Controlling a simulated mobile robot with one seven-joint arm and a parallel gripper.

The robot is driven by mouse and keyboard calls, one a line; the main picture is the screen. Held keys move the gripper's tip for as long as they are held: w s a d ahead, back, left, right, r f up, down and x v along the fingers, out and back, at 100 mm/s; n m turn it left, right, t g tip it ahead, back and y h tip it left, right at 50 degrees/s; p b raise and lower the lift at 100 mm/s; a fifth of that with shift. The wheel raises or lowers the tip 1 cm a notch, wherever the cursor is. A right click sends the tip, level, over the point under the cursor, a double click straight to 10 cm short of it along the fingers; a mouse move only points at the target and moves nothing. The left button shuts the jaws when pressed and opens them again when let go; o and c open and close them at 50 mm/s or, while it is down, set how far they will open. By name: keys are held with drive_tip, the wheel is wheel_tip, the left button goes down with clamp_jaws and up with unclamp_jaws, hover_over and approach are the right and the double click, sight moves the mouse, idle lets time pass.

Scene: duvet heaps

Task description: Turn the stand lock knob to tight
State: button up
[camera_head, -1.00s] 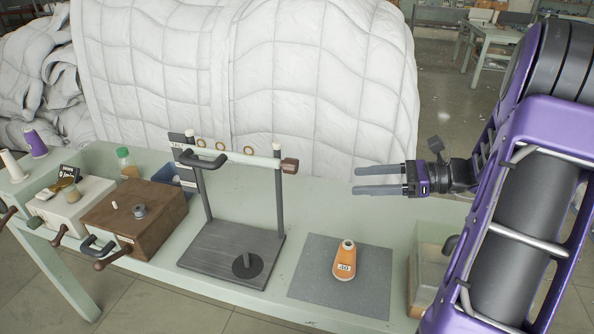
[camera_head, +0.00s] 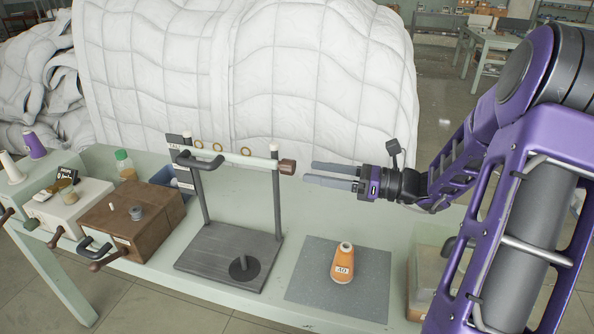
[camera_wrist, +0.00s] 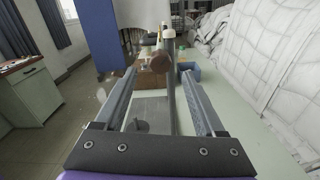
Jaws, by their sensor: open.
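The stand (camera_head: 232,262) is a dark grey base with two uprights and a pale crossbar on the green table. A brown knob (camera_head: 287,167) sits on the right end of the crossbar; I take it for the lock knob. A black crank handle (camera_head: 200,161) is at the bar's left end. My gripper (camera_head: 308,173) is open and empty, level with the knob and just to its right, its fingers pointing left. In the wrist view the brown knob (camera_wrist: 153,81) lies ahead between the finger lines, apart from them. The knob's setting cannot be read.
An orange thread cone (camera_head: 343,264) stands on a grey mat (camera_head: 300,285) below my gripper. A brown wooden box (camera_head: 150,235) and a white box (camera_head: 72,213) with handles are at left. White duvet heaps (camera_head: 240,75) rise behind the table (camera_head: 395,225).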

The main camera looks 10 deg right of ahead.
sight(295, 169)
drive_tip(key=shift+x, duration=2.65)
clamp_jaws()
